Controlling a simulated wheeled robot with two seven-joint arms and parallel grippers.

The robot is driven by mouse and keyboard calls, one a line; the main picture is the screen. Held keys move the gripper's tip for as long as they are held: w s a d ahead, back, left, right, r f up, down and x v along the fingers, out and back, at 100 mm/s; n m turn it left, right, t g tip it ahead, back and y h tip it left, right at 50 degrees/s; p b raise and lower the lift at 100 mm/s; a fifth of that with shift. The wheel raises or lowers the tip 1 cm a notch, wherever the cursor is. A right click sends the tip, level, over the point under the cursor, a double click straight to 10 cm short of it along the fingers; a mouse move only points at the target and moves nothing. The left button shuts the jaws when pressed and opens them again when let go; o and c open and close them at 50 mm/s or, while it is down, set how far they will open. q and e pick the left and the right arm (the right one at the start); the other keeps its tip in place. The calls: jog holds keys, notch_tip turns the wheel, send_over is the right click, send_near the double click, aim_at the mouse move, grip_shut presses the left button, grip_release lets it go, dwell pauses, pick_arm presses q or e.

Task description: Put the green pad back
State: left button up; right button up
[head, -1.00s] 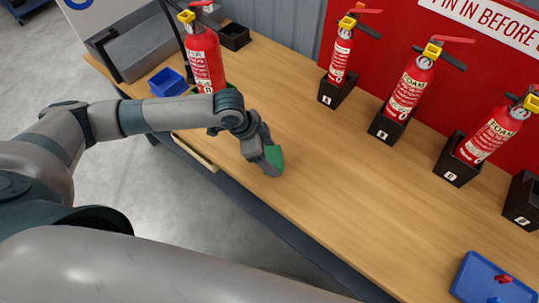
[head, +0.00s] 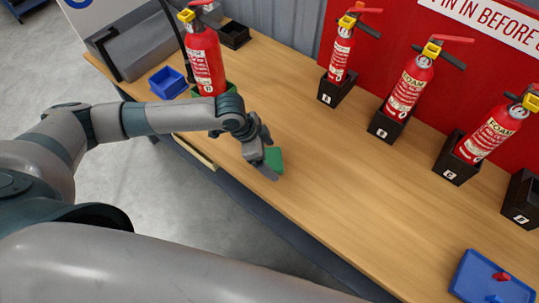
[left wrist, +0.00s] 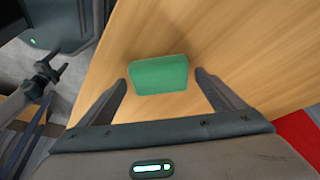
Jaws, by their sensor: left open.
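The green pad (head: 274,160), a small flat-sided block, is on the wooden table near its front edge. My left gripper (head: 267,158) is open at it, with a finger to either side. In the left wrist view the pad (left wrist: 159,74) shows between the spread fingertips, with a gap on both sides. It appears to rest on the wood, though its underside is hidden. A red extinguisher (head: 205,62) stands in a green holder (head: 230,88) at the left of the table. My right gripper does not show.
A blue bin (head: 167,83) and a black box (head: 234,35) flank that extinguisher. Several extinguishers, such as the nearest-left one (head: 342,50), stand in black holders along the red board (head: 400,20). A blue tray (head: 480,280) lies at lower right. The middle table is clear.

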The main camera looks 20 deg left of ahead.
pick_arm(q)
jog(key=b+v, duration=0.1)
jog(key=v, duration=1.1)
jog(key=shift+b, duration=0.3)
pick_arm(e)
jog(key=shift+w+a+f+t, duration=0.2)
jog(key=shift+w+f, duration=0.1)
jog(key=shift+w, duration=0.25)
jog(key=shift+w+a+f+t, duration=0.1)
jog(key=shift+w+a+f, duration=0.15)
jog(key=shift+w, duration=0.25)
pick_arm(q)
jog(key=shift+r, duration=0.1)
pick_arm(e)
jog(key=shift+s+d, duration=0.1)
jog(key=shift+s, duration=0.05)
pick_arm(q)
jog(key=shift+s, duration=0.1)
